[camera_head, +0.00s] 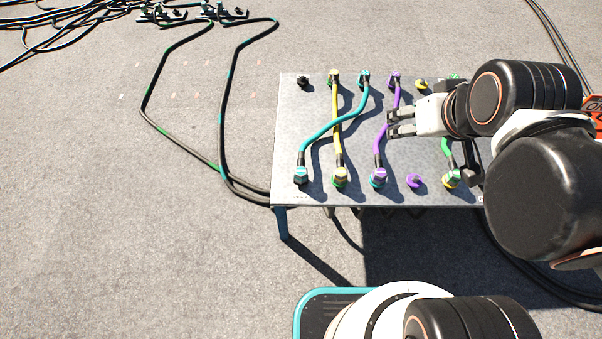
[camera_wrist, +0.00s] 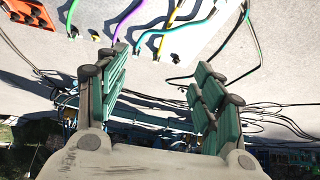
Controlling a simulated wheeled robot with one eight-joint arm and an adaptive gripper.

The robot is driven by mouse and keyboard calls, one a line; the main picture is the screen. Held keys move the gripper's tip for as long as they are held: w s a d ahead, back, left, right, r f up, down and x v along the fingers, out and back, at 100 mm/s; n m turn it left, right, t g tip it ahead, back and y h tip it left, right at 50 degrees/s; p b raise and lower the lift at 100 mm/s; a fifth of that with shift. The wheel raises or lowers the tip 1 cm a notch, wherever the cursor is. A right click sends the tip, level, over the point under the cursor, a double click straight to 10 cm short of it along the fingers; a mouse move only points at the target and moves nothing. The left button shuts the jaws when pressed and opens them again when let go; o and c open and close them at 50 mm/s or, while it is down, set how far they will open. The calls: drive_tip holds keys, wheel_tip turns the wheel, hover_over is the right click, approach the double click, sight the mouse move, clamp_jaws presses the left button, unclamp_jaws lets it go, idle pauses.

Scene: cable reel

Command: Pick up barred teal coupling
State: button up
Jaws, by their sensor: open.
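In the head view a teal cable (camera_head: 332,127) runs diagonally over the grey panel table. Which of these carries bars is too small to tell. The teal cable also shows in the wrist view (camera_wrist: 127,18). My gripper (camera_head: 391,123) is open, above the middle of the panel by the purple cable (camera_head: 379,146), to the right of both teal couplings. In the wrist view its spread fingers (camera_wrist: 161,65) have nothing gripped between them.
The panel table (camera_head: 290,125) also bears a yellow cable (camera_head: 336,120), a green cable (camera_head: 445,147) and a loose purple socket (camera_head: 414,181). Dark cables (camera_head: 222,120) lie on the ground to the left. The ground in front of the table's left side is open.

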drive_tip(key=w+a+n+g, duration=0.1)
drive_tip(key=w+a+n, duration=0.1)
drive_tip(key=w+n, duration=0.3)
drive_tip(key=n+g+p, duration=0.3)
drive_tip(key=n+g, duration=0.3)
drive_tip(key=n, duration=2.4)
hover_over(301, 170)
drive_tip(key=f, duration=4.1)
drive_tip(key=shift+w+d+f, duration=0.1)
drive_tip(key=shift+w+d, duration=0.05)
drive_tip(key=shift+d, duration=0.1)
drive_tip(key=shift+a+f+b, duration=0.15)
drive_tip(key=shift+f+b, duration=0.55)
drive_tip(key=shift+f, duration=0.75)
drive_tip(key=shift+a+f+b, duration=0.1)
drive_tip(key=shift+f+b, duration=0.6)
drive_tip(key=shift+f, duration=0.7)
drive_tip(key=shift+r, duration=0.1)
